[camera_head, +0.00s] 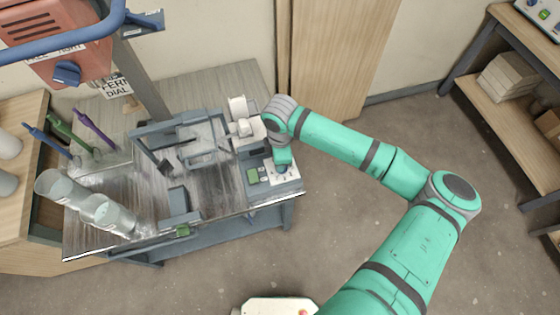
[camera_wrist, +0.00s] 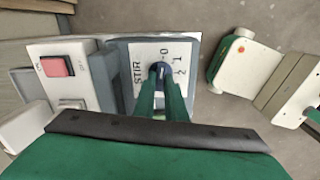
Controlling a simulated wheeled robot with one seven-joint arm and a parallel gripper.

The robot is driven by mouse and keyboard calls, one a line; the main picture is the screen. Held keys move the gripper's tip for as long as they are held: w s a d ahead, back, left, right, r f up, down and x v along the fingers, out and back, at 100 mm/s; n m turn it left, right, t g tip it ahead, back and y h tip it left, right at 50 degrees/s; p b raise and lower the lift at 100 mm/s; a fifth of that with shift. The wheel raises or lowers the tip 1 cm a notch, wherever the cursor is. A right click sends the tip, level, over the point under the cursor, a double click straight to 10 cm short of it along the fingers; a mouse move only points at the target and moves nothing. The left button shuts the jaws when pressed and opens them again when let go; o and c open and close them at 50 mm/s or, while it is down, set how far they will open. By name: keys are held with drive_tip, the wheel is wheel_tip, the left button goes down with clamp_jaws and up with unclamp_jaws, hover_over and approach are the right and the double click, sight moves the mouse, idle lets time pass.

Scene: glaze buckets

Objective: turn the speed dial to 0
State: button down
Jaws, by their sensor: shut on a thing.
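The speed dial (camera_wrist: 160,69) is a small blue-dark knob on a white scale plate (camera_wrist: 143,52) marked STIR, with 0, 1 and 2 readable in the wrist view. My gripper (camera_wrist: 161,85) has its two green fingers shut on the dial, one on each side. The fingers cover most of the knob and the lower scale, so I cannot tell which number it points to.
A red switch (camera_wrist: 57,66) sits on a white panel left of the dial in the wrist view. The bench (camera_head: 150,185) carries a metal frame (camera_head: 180,145), clear cylinders (camera_head: 105,213) and coloured-handled tools (camera_head: 72,135).

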drive_tip(key=c, duration=1.8)
unclamp_jaws()
wheel_tip(320, 180, up, 11)
drive_tip(key=shift+f, duration=0.1)
